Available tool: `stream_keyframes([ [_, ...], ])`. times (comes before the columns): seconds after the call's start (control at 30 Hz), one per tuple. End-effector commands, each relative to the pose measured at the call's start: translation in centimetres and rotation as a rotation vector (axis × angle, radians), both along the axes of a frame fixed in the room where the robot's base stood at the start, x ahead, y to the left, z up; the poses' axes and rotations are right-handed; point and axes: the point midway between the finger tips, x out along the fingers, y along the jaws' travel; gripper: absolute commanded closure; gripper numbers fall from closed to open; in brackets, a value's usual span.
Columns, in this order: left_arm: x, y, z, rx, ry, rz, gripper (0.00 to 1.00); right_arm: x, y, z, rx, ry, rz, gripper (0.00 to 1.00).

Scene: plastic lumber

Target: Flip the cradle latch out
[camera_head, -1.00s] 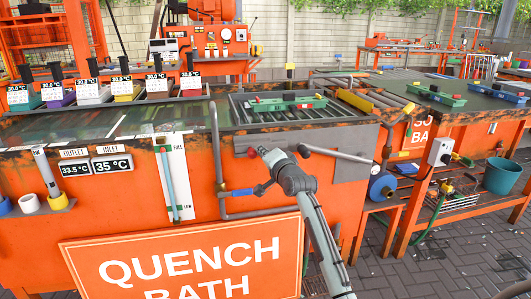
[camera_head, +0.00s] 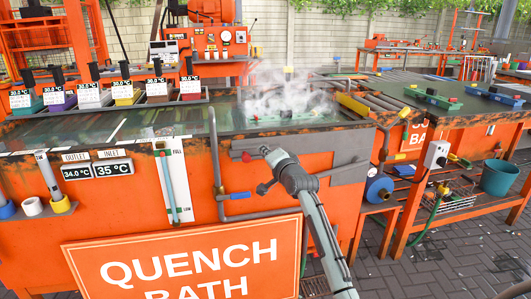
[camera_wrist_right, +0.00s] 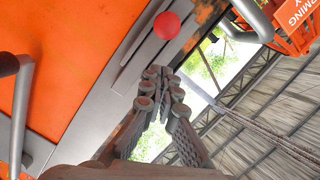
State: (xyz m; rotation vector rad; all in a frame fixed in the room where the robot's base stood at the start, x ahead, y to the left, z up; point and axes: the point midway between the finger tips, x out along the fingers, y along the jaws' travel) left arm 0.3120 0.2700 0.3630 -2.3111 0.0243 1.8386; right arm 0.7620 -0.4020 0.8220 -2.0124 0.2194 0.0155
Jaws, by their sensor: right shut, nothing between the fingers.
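A red round knob (camera_head: 246,157) sits on a grey bar at the front of the orange quench bath (camera_head: 340,143), probably the cradle latch. In the right wrist view the red knob (camera_wrist_right: 167,25) is just beyond my fingertips, on grey slats. My right gripper (camera_head: 268,153) is shut and empty beside the knob; its fingers also show in the right wrist view (camera_wrist_right: 158,75). I cannot tell whether they touch the knob. A grey lever (camera_head: 345,168) lies right of the gripper, partly behind my wrist. The cradle holding a green mould (camera_head: 285,116) is veiled by steam. My left gripper is out of view.
A grey vertical pipe (camera_head: 215,150) with a blue-handled valve (camera_head: 238,195) stands left of the gripper. The QUENCH BATH sign (camera_head: 190,262) stands in front below. A blue reel (camera_head: 380,189) is at the right. Paved floor is open at the lower right.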

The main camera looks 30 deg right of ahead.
Motion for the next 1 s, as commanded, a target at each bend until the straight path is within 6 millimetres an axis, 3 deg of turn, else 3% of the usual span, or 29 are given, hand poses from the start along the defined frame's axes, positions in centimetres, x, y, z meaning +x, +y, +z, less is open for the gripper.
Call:
stream_keyframes([
  [0.1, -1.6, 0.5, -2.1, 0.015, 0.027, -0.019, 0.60, 0.2, -0.2, 0.9, 0.000, -0.001, 0.000, 1.00],
  [0.3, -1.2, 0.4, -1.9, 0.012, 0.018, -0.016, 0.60, -5.0, 0.6, 0.9, 0.000, 0.000, 0.001, 1.00],
  [0.5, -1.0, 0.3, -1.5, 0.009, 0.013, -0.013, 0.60, -8.3, 1.1, 1.3, 0.000, 0.000, 0.000, 1.00],
  [0.7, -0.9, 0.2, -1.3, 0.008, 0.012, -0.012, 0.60, -9.6, 1.3, 1.5, 0.001, 0.000, 0.001, 1.00],
  [1.0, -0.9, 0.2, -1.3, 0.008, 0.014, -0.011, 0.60, -9.7, 1.3, 1.5, 0.000, 0.000, 0.000, 1.00],
])
